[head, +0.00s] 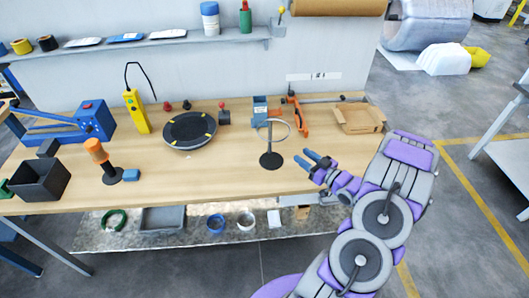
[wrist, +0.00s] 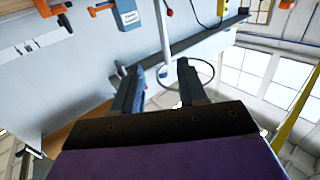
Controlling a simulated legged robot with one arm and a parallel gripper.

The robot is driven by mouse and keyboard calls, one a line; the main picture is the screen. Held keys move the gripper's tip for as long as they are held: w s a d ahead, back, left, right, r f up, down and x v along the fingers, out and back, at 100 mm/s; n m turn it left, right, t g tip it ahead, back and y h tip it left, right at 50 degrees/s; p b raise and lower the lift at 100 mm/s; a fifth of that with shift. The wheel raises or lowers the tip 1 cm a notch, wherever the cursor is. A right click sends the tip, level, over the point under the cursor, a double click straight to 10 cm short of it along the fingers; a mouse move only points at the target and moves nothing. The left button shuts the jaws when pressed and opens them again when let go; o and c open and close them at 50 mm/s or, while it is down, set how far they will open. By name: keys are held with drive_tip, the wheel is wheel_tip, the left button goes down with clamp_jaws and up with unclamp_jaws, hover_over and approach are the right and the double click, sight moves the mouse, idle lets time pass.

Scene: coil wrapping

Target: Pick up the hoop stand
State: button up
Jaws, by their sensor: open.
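The hoop stand (head: 271,159) stands upright on the wooden workbench, with a round black base, a thin post and a pale ring at the top. My gripper (head: 307,160) is open and empty, just to the right of the stand and apart from it in the head view. In the wrist view my gripper's two fingers (wrist: 160,85) point toward the stand. The hoop stand's ring (wrist: 212,72) shows there partly behind the right finger. Its base is not clearly visible in that view.
A black turntable (head: 189,131) lies left of the stand. A blue block device (head: 260,110) and an orange clamp (head: 299,117) stand behind it. A cardboard tray (head: 360,119) lies at the back right. The workbench (head: 215,185) is clear in front of the turntable.

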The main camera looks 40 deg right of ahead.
drive_tip(key=w+a+b, duration=0.2)
drive_tip(key=w+b, duration=0.2)
drive_tip(key=w, duration=1.3)
drive_tip(key=shift+w+r, duration=0.1)
clamp_jaws()
idle(1.1)
